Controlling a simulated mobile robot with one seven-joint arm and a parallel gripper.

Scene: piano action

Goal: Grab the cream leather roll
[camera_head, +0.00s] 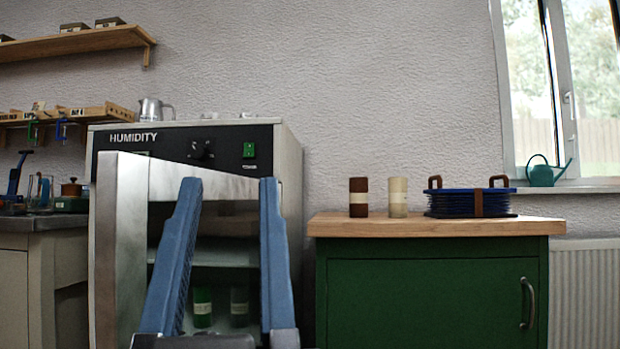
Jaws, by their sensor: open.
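The cream leather roll (398,197) stands upright on the wooden top of the green cabinet (440,226). Nothing hides the cream roll.
The humidity cabinet (291,180) has its door (122,250) open; a green roll (202,306) and a greyish roll (239,305) stand inside. A teal watering can (545,174) stands on the windowsill.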

